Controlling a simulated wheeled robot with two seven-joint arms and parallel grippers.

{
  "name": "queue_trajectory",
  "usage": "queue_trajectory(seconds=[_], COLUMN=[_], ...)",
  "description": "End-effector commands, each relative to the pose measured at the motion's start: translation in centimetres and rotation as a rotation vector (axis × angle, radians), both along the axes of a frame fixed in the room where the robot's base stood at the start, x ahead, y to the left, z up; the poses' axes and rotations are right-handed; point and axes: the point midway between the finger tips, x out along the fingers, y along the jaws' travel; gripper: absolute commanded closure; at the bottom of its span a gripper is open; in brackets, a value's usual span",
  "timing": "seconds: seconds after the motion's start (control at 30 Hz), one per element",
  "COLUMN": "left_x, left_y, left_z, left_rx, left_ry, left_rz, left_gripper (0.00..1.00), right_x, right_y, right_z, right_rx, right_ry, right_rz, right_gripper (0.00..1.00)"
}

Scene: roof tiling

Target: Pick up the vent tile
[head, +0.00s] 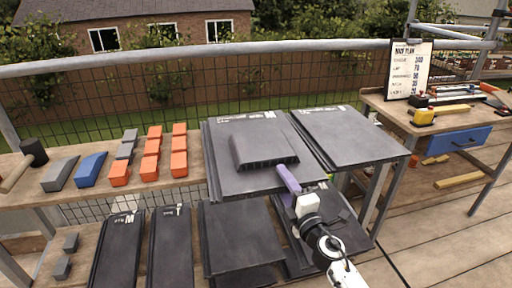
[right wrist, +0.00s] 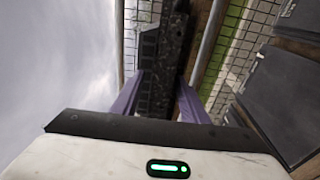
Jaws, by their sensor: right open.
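The vent tile (head: 264,149) is a dark grey slate tile with a raised, slotted hood. It lies on top of the left tile stack on the bench. My right gripper (head: 284,178), with purple fingers, is in front of the hood's right front side and appears close to it. Contact cannot be told from here. The gripper is open and empty. My left gripper is not in view.
A second stack of flat tiles (head: 346,136) stands to the right. More dark tiles (head: 240,236) lean below the bench. Orange blocks (head: 151,165), a blue block (head: 89,167) and a mallet (head: 33,153) lie left. A mesh fence and rail (head: 200,58) run behind. A side table (head: 440,124) stands right.

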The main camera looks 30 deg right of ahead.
Motion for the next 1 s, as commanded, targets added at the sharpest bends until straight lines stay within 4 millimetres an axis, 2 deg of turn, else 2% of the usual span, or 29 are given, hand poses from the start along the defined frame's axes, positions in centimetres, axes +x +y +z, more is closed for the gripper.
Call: queue_trajectory(seconds=[0.13, 0.3, 0.37, 0.4, 1.0], left_x=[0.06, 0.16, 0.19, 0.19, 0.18], left_y=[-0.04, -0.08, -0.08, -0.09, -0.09], left_z=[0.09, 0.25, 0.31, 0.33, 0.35], left_rx=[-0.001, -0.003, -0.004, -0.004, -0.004], left_ry=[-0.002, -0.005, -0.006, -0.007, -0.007], left_rz=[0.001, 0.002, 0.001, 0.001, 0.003], left_gripper=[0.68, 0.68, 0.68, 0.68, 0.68], right_x=[0.01, 0.00, -0.01, -0.01, -0.03], right_y=[0.03, 0.03, 0.02, 0.02, 0.01], right_z=[0.04, 0.06, 0.07, 0.07, 0.07], right_rx=[-0.001, 0.000, 0.000, 0.000, 0.000], right_ry=[-0.001, -0.001, -0.001, -0.001, -0.001], right_rz=[0.001, 0.001, 0.001, 0.001, 0.000], right_gripper=[0.59, 0.88, 0.98, 1.00, 1.00])
